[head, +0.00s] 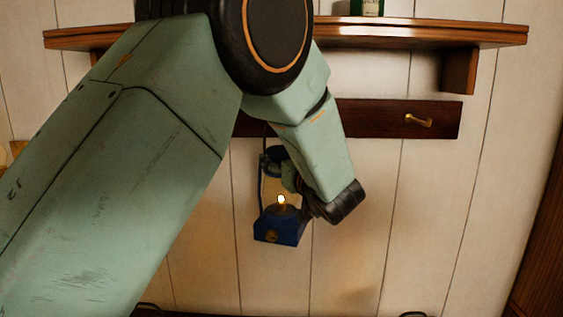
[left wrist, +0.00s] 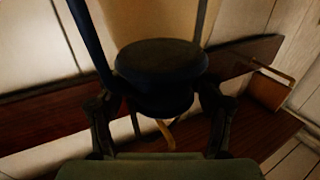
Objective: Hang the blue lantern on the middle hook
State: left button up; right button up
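The blue lantern (head: 280,230), with a lit flame, is upright in front of the wall, below the dark hook rail (head: 380,118). My left gripper (head: 291,180) reaches down to its right side, partly hidden by my arm. In the left wrist view the two fingers (left wrist: 160,105) flank the lantern's dark round top (left wrist: 160,62) and appear shut on it. A brass hook (left wrist: 166,134) shows just past the top. Whether the lantern's handle is over a hook cannot be told. In the head view my arm hides the rail's left and middle parts. My right gripper is not in view.
A brass hook (head: 418,120) on the rail's right part is empty. A wooden shelf (head: 420,34) with a green bottle (head: 366,8) runs above the rail. The wall right of the lantern is clear.

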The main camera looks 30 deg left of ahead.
pick_arm(q)
jog(key=o, duration=0.3)
jog(key=shift+s, duration=0.25)
jog(key=shift+o, duration=0.2)
jog(key=shift+a, duration=0.2)
jog(key=shift+a+f, duration=0.15)
jog(key=shift+a, duration=0.05)
jog(key=shift+w+f, duration=0.1)
jog(key=shift+f, duration=0.05)
jog(key=shift+w+d+r, duration=0.1)
jog(key=shift+d+r, duration=0.05)
jog(key=shift+r, duration=0.1)
jog(key=r, duration=0.8)
jog(key=shift+s+a+r, duration=0.3)
jog(key=shift+w+r, duration=0.15)
jog(key=shift+r, duration=0.35)
jog(key=shift+w+d+r, duration=0.1)
jog(key=shift+d, duration=0.15)
